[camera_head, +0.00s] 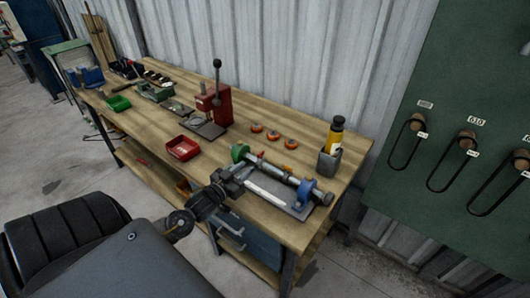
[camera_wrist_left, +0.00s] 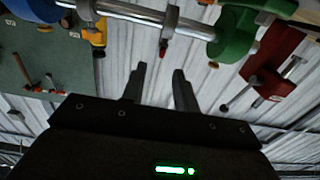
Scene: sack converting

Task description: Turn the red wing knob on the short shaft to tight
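The short shaft (camera_head: 272,168) lies in a fixture near the bench's right end, between a green end piece (camera_head: 240,152) and a blue one (camera_head: 307,190). In the left wrist view the shaft (camera_wrist_left: 130,12) crosses the top, with the green piece (camera_wrist_left: 236,32) at right. A grey collar (camera_wrist_left: 169,24) on it has a small red part (camera_wrist_left: 163,48) below, apparently the red wing knob; its angle is too small to tell. My left gripper (camera_head: 238,174) is beside the fixture, near the green end. In the wrist view its fingers (camera_wrist_left: 159,78) are apart and empty, short of the red part. My right gripper is not in view.
A grey tray (camera_head: 275,195) lies under the shaft. Three orange rings (camera_head: 273,135) and a yellow bottle in a grey holder (camera_head: 330,164) stand behind. A red press (camera_head: 213,106) and a red bin (camera_head: 182,148) are to the left. The bench front (camera_head: 277,237) is bare.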

